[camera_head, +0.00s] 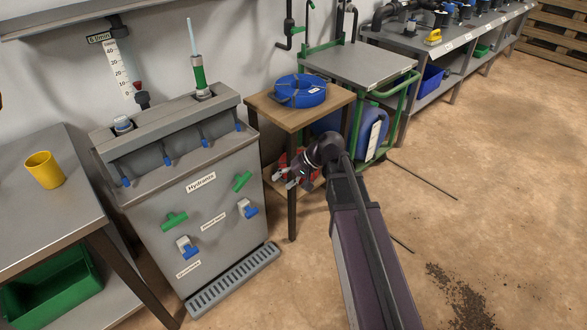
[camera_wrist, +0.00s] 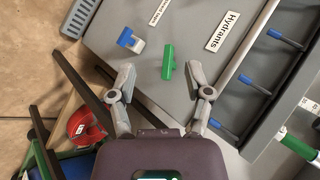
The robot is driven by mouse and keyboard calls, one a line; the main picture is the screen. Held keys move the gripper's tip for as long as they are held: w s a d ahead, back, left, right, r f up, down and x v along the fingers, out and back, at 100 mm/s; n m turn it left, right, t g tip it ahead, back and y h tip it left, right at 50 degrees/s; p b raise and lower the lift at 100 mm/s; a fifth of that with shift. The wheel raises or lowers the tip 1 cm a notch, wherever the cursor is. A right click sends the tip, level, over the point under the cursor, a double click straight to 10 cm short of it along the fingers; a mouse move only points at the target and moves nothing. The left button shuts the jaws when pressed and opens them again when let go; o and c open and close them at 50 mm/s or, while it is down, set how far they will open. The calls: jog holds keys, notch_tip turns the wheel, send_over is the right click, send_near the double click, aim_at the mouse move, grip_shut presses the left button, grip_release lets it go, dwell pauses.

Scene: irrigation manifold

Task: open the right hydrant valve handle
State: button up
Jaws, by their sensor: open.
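The grey cabinet (camera_head: 150,235) labelled Hydrants has two green bar handles on its front. The right green handle (camera_head: 242,182) sits above a blue-and-white outlet (camera_head: 247,208). The left green handle (camera_head: 174,221) is lower in the picture, above a similar outlet (camera_head: 187,248). My gripper (camera_head: 281,179) is to the right of the cabinet front, pointing toward it. In the wrist view, my open gripper (camera_wrist: 161,74) has the right green handle (camera_wrist: 168,62) between its fingertips in the picture, apparently still ahead and untouched. The blue-and-white outlet (camera_wrist: 130,40) is up and left of it.
A wooden side table (camera_head: 300,112) with a blue hose coil (camera_head: 300,90) stands right of the cabinet. A red reel (camera_wrist: 85,125) is beneath it. A drain grate (camera_head: 233,280) sticks out at the cabinet's foot. Floor at the front right is mostly clear.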

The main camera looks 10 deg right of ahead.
jog(key=s+d+r+h+p, duration=0.2)
jog(key=s+r+h+p, duration=0.1)
jog(key=r+p, duration=0.2)
jog(key=shift+s+d+r+p, duration=0.15)
jog(key=shift+s+r+p, duration=0.2)
jog(key=shift+p, duration=1)
jog(key=shift+f, duration=0.2)
jog(key=n+t+y+b, duration=0.25)
jog(key=y+b, duration=0.55)
jog(key=b, duration=1.5)
send_near(240, 179)
jog(key=d, duration=0.3)
jog(key=shift+s+d+r, duration=0.2)
jog(key=shift+s+r, duration=0.25)
jog(key=shift+s, duration=0.05)
jog(key=b+x, duration=0.1)
jog(key=x, duration=0.3)
jog(key=b+x, duration=0.2)
jog(key=x, duration=0.3)
jog(key=b+x, duration=0.2)
jog(key=x, duration=0.2)
jog(key=shift+w+a+f, duration=0.15)
jog(key=shift+a+f, duration=0.1)
jog(key=shift+f, duration=0.15)
